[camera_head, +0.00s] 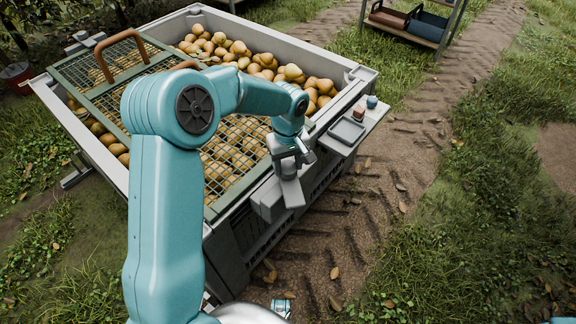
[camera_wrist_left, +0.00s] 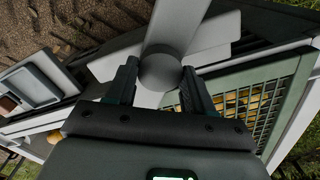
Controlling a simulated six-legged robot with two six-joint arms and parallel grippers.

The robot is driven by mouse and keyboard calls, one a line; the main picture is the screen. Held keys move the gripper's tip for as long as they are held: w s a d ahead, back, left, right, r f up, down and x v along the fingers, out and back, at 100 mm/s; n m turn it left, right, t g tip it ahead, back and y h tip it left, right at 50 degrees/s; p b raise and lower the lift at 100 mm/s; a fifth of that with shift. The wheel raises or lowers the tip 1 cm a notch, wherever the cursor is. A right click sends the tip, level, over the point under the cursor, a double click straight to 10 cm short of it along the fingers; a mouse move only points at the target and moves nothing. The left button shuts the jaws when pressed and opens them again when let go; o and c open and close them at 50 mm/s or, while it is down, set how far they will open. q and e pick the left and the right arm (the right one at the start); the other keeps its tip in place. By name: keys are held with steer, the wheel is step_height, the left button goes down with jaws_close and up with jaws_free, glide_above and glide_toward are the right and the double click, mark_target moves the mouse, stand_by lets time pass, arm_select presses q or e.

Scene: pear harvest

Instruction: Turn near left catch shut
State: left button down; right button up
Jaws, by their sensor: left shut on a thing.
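The near left catch, a pale grey lever with a rounded end (camera_wrist_left: 160,70), sits between the two dark fingers of my left gripper (camera_wrist_left: 160,88) in the left wrist view. The gripper is shut on it. In the head view my left gripper (camera_head: 289,170) is at the bin's near edge, above a grey block (camera_head: 279,198) on that edge. The gripper and arm partly hide the catch there, so its exact angle is hard to tell. A green-framed mesh lid (camera_head: 75,72) with brown handles lies over part of the bin.
The grey bin (camera_head: 330,62) holds many pears (camera_head: 235,50). A side shelf carries a grey tray (camera_head: 347,131), a small brown block (camera_head: 358,113) and a blue cup (camera_head: 372,101). A rack with crates (camera_head: 428,26) stands behind.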

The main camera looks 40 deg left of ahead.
mark_target(287, 166)
arm_select(q)
steer(key=n+b, duration=0.1)
steer(key=n, duration=0.3)
steer(key=shift+n, duration=0.3)
steer(key=shift+n+b, duration=0.6)
steer(key=shift+n, duration=1.2)
steer(key=shift+c, duration=2.1)
jaws_free()
steer(key=shift+r, duration=0.1)
step_height(287, 166, up, 16)
steer(key=p, duration=0.4)
steer(key=shift+s+r, duration=0.1)
